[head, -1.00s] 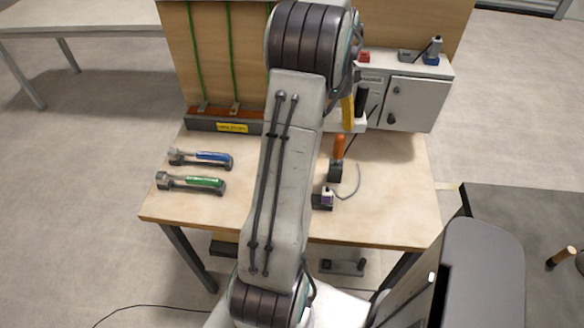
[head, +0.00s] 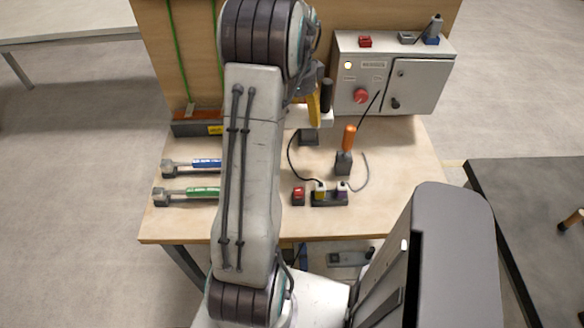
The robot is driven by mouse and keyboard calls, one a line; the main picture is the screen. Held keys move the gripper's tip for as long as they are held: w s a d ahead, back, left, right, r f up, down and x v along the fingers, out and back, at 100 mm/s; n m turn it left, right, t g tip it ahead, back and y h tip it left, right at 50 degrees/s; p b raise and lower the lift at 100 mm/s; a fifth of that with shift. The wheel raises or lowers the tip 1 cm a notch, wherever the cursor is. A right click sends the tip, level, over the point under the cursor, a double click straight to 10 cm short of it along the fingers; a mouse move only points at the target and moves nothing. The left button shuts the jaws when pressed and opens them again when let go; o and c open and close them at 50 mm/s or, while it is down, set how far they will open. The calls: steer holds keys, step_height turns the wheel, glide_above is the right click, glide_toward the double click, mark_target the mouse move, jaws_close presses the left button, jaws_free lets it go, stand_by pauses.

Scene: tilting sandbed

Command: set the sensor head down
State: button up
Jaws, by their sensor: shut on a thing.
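My gripper (head: 312,106) hangs over the back of the workbench, in front of the grey cabinet. Beside its yellow part is an upright black cylinder, which I take for the sensor head (head: 326,95). A white piece (head: 327,118) shows just below it. The fingertips are largely hidden, so the exact grip cannot be seen. A low dark block (head: 308,138) sits on the bench just below the gripper in the picture. Whether the held thing touches anything is unclear.
An orange-handled tool (head: 349,138) stands in a dark holder (head: 343,164) to the right. Cables run to a plug strip (head: 330,199) beside a small red block (head: 298,196). Blue (head: 206,163) and green (head: 202,193) tools lie left. The cabinet (head: 390,80) stands behind.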

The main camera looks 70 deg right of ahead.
steer(key=b, duration=0.4)
glide_above(293, 170)
step_height(293, 170, down, 9)
steer(key=shift+f+p, duration=0.35)
steer(key=shift+f, duration=4.5)
steer(key=shift+f, duration=0.1)
steer(key=o, duration=1.2)
steer(key=shift+c, duration=0.2)
step_height(293, 170, up, 12)
steer(key=shift+b, duration=0.3)
steer(key=shift+w+d, duration=0.1)
